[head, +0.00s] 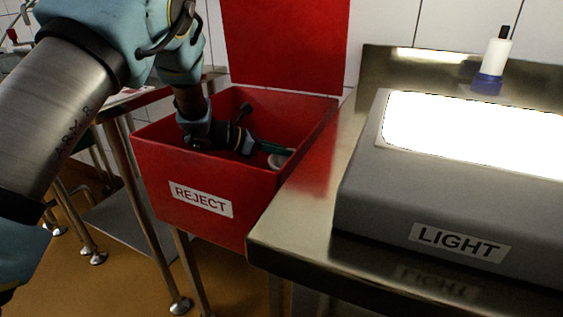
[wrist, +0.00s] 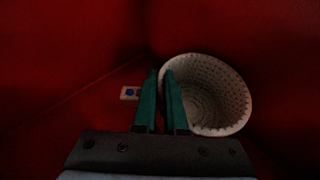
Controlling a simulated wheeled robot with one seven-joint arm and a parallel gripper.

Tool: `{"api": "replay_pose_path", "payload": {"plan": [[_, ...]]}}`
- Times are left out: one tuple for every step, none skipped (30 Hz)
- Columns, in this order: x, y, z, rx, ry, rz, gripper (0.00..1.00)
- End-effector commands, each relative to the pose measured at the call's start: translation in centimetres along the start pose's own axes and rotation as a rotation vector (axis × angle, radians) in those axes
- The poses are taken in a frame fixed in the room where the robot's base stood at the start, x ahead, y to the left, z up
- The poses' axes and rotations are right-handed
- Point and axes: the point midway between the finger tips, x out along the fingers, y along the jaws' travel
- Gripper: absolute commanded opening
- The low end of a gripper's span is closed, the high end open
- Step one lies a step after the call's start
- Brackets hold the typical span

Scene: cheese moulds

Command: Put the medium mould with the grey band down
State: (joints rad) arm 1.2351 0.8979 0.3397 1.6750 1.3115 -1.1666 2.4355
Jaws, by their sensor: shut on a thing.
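My gripper (head: 272,148) is down inside the red reject bin (head: 225,225). In the wrist view its two green fingers (wrist: 160,76) are close together, shut on the wall of a pale, perforated mould (wrist: 237,100). One finger is inside the mould and the other is outside it. The mould is tilted, with its open mouth facing the wrist camera, and looks empty. Only a small pale part of the mould (head: 279,160) shows in the head view, near the bin's right wall. I cannot make out a grey band, and I cannot tell whether the mould touches the bin floor.
A small tan piece with a blue spot (wrist: 130,93) is in the bin, left of the fingers. The bin's red lid (head: 285,45) stands open behind. Right of the bin is a steel table (head: 300,225) with a light box (head: 385,205) and a white-and-blue bottle (head: 492,65).

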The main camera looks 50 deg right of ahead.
Motion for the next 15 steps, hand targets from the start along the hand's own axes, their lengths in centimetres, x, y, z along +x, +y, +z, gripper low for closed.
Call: {"api": "replay_pose_path", "payload": {"plan": [[0.3,-0.1,-0.8,-0.003,0.002,-0.002,0.0],[0.6,-0.1,-1.3,-0.003,0.002,-0.002,0.0],[0.8,0.0,-1.8,-0.003,0.002,-0.001,0.0],[1.0,0.0,-2.2,-0.003,0.002,-0.001,0.0],[1.2,0.0,-2.6,-0.004,0.002,-0.001,0.0],[1.3,0.0,-3.0,-0.003,0.002,-0.001,0.0],[1.4,0.0,-3.1,-0.002,0.001,-0.001,0.0],[1.4,0.0,-3.1,-0.001,0.001,0.0,0.0],[1.4,0.0,-3.1,0.0,0.001,0.0,0.0],[1.4,0.0,-3.1,0.0,0.0,0.0,0.0],[1.4,0.0,-3.1,0.0,0.0,0.0,0.0],[1.4,0.0,-3.1,0.0,0.0,0.0,0.0],[1.4,0.0,-3.1,0.0,0.0,0.0,0.0],[1.4,0.0,-3.1,0.0,0.0,0.0,0.0],[1.4,0.0,-3.2,-0.001,0.0,0.0,0.0]]}}
